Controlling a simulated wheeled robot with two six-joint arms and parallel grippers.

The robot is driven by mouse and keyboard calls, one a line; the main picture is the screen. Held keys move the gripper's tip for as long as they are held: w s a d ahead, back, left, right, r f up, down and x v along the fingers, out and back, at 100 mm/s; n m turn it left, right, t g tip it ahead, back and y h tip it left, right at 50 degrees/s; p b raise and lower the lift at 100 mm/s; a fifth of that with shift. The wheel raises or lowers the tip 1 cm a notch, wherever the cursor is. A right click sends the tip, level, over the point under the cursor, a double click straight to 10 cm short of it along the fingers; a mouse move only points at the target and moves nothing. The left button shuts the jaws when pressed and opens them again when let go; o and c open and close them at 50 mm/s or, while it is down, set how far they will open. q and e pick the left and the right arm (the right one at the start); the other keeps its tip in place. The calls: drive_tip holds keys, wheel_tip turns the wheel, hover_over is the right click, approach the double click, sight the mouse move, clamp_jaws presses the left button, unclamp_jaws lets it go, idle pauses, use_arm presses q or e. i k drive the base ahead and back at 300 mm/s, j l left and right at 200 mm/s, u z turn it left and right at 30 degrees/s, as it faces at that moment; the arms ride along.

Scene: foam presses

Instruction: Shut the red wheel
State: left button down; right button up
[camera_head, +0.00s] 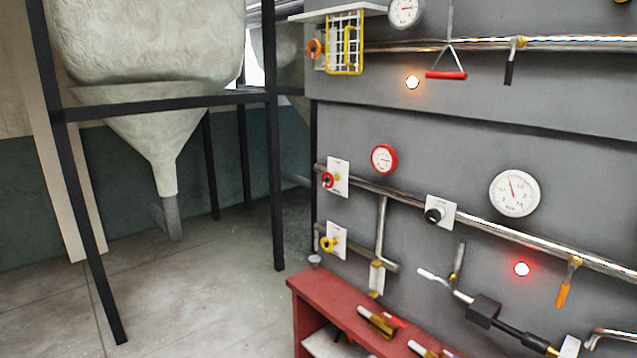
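The red wheel (328,180) is a small ring-shaped handwheel. It sits on a white plate at the left edge of the grey panel, at the end of a metal pipe. It is small in the picture, and its turn position cannot be told. A red-rimmed gauge (384,159) is mounted up and to its right. Neither of my grippers shows in the head view, and nothing touches the red wheel.
A yellow wheel (328,244) sits below the red one, and an orange wheel (315,47) above beside a yellow wire cage (345,43). A red bench (335,299) with brass pieces stands at the panel's foot. A hopper frame (273,150) stands left. Floor between is clear.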

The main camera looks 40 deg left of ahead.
sight(324, 180)
drive_tip(key=u, duration=1.5)
drive_tip(key=i+z, duration=0.1)
drive_tip(key=z, duration=0.65)
drive_tip(key=i+j+z, duration=0.15)
drive_tip(key=j+z, duration=0.15)
drive_tip(key=i+j+z, duration=0.1)
drive_tip(key=j+z, duration=0.2)
drive_tip(key=i+j+z, duration=0.1)
drive_tip(key=j+z, duration=0.7)
drive_tip(key=j, duration=2.3)
